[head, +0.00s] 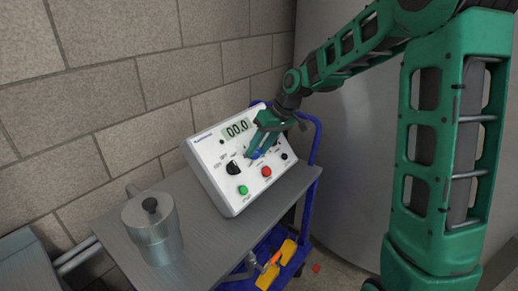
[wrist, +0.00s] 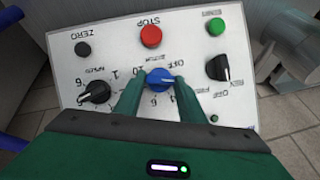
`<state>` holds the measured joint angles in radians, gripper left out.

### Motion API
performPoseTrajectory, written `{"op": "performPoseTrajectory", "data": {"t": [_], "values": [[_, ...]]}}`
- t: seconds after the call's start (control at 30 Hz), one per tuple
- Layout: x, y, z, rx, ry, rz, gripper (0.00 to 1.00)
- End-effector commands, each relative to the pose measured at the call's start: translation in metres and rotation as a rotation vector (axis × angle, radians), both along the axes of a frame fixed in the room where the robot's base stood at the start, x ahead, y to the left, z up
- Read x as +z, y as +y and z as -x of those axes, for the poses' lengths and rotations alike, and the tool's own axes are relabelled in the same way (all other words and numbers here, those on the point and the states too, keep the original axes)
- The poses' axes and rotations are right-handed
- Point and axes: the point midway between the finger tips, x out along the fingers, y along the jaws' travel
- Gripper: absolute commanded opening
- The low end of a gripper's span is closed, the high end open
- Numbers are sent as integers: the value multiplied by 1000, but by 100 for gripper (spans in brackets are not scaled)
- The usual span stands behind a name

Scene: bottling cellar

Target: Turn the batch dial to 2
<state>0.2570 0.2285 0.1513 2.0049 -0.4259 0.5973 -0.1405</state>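The control box (head: 212,165) stands on a grey trolley top, with a sloped white face and a display reading 00.0. Its blue dial (wrist: 158,79) sits in the middle of the face, upside down in the wrist view. The dial's white pointer points right in that view, between the OFF mark and the 4; the right finger covers the marks there. My gripper (wrist: 161,80) has one finger on each side of the blue dial, seemingly touching it. In the head view my gripper (head: 262,148) partly hides the dial.
Two black dials, at left (wrist: 96,91) and right (wrist: 218,68) in the wrist view, flank the blue one. A red STOP button (wrist: 151,36), a green button (wrist: 216,27) and a black ZERO button (wrist: 83,49) are close. A metal pot (head: 152,232) stands beside the box.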

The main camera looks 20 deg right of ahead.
Motion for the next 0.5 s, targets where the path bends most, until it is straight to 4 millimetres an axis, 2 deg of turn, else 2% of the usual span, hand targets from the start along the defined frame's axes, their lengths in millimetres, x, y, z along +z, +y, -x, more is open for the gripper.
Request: {"op": "performPoseTrajectory", "data": {"t": [0.47,0.5], "values": [[0,-2,0,38,-27,41,14],[0,-2,0,37,-27,41,41]]}}
